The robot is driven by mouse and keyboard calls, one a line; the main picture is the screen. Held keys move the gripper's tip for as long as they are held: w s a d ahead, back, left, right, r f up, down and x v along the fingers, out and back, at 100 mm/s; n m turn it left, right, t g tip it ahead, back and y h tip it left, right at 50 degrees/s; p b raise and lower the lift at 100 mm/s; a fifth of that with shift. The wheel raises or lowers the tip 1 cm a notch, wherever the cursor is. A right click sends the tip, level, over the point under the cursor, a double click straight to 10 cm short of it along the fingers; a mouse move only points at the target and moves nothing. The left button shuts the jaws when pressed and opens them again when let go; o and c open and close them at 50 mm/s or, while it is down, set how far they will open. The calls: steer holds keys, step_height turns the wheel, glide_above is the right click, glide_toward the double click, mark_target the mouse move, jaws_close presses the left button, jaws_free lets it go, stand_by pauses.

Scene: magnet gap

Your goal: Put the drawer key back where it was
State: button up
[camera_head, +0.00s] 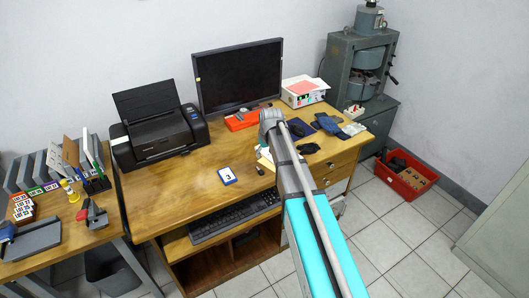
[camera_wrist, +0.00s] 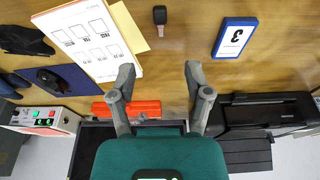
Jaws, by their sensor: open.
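No object that I can clearly identify as the drawer key shows in either view. A small dark object with a pinkish end (camera_wrist: 160,18) lies on the desk in the wrist view. It also shows in the head view (camera_head: 260,170), but I cannot tell what it is. The wooden desk (camera_head: 190,190) has drawers (camera_head: 337,162) at its right front, which look shut. My gripper (camera_wrist: 160,73) is open and empty above the desk, its fingers wide apart. Bare wood shows between the fingertips. In the head view my arm hides the gripper.
A blue-edged number card (camera_wrist: 234,38) and a printed white sheet (camera_wrist: 92,38) lie near the gripper. An orange tray (camera_head: 241,120), monitor (camera_head: 240,77) and printer (camera_head: 160,133) stand behind. A keyboard (camera_head: 235,216) is in front. The desk left of my arm is fairly clear.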

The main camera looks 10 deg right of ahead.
steer(key=shift+s, duration=0.1)
stand_by(0.4)
steer(key=s+a+m+g, duration=0.1)
steer(key=s+m+g, duration=0.1)
steer(key=s, duration=2.3)
steer(key=shift+s+f+m+h, duration=0.3)
steer(key=shift+m+h, duration=0.1)
steer(key=shift+m, duration=0.4)
steer(key=shift+a, duration=0.1)
steer(key=shift+r+p, duration=1.1)
steer(key=shift+r, duration=0.05)
